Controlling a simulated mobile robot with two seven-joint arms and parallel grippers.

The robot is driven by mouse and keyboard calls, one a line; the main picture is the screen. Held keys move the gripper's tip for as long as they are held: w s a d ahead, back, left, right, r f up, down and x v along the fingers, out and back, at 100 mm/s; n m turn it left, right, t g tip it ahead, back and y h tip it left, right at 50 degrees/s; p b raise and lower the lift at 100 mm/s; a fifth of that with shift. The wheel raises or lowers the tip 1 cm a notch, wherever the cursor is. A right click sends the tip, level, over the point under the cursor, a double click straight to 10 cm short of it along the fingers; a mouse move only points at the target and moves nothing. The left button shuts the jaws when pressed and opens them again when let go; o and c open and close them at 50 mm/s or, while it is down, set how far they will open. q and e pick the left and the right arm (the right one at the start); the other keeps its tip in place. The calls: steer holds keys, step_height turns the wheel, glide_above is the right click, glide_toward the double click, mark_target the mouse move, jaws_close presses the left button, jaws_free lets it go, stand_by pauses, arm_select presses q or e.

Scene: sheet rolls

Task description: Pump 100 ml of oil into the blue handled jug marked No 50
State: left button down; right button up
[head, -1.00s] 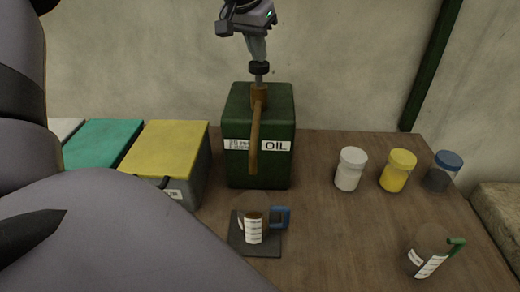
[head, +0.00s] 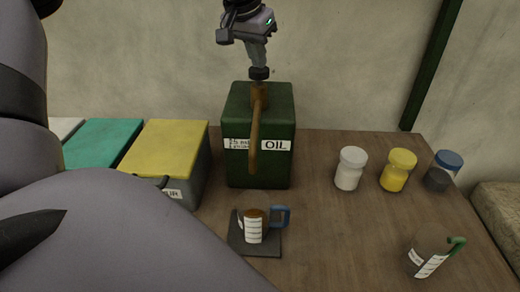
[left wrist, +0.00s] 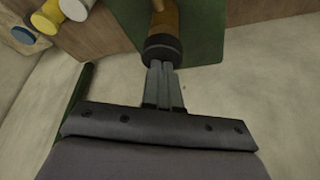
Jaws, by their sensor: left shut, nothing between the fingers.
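A dark green oil can (head: 258,155) labelled OIL stands at the back of the table. Its pump has a black knob (head: 259,73) on a short rod and a brown spout (head: 254,140) pointing down at the front. My left gripper (head: 258,64) is shut and empty, fingertips down on or just above the knob; the left wrist view shows the fingers (left wrist: 161,72) against the knob (left wrist: 161,48). The blue handled jug (head: 253,228) stands upright on a dark square pad (head: 258,249) below the spout, with brown oil inside. Its number is unreadable. My right gripper is out of view.
A green handled jug (head: 431,255) stands at the front right. White (head: 350,169), yellow (head: 397,171) and blue-lidded (head: 442,171) jars stand at the right. Yellow (head: 165,148) and teal (head: 103,145) lidded boxes stand left. My arm covers the front left.

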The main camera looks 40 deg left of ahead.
arm_select(q)
steer(key=shift+r, duration=2.1)
steer(key=shift+r, duration=0.1)
step_height(320, 180, up, 6)
steer(key=shift+f, duration=0.1)
